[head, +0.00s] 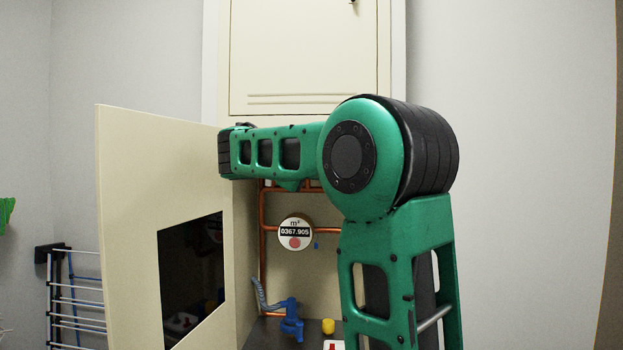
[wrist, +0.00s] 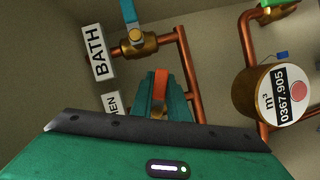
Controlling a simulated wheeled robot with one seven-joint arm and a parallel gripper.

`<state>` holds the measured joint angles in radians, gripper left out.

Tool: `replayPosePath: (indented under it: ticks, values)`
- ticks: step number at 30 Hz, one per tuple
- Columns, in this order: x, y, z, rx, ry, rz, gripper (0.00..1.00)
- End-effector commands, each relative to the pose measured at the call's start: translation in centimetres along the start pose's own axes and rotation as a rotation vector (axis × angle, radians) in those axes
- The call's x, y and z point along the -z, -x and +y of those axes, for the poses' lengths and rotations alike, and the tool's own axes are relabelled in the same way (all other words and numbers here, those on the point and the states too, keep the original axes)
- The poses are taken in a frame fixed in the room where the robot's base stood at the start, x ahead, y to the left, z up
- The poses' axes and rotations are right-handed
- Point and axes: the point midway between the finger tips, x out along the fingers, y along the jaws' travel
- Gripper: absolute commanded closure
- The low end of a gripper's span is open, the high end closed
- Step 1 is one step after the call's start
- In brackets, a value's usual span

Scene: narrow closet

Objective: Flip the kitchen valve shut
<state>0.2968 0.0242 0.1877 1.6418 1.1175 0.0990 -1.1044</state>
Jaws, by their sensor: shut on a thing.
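The kitchen valve's orange-red lever (wrist: 160,84) shows in the wrist view, beside a label (wrist: 112,104) of which only the last letters "EN" show. My gripper (wrist: 162,92) is shut on this lever, with a green finger on each side of it. The valve's brass body is mostly hidden behind the fingers and the gripper's housing. In the head view the valve and gripper are hidden by my arm and the cabinet.
A brass valve with a blue lever (wrist: 128,12) stands by the BATH label (wrist: 98,52). Copper pipes (wrist: 188,75) run close to my fingers. The round meter (head: 295,233) is to the right. The cabinet door (head: 125,230) stands open at left. A blue tap-like object (head: 291,320) is below.

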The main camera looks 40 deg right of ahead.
Motion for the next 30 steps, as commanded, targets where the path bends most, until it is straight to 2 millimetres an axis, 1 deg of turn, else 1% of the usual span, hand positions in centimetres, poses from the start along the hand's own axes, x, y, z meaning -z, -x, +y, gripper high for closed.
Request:
replayPosePath:
  ticks: [1,9,15,21,30]
  values:
    - [0.7,0.3,-0.3,-0.01,0.043,0.015,1.0]
    - [0.7,0.3,0.4,-0.089,0.232,0.016,1.0]
    - [0.8,0.3,0.7,-0.126,0.324,0.016,1.0]
    - [0.9,0.3,0.8,-0.146,0.371,0.016,1.0]
    - [0.9,0.3,0.9,-0.152,0.387,0.016,1.0]
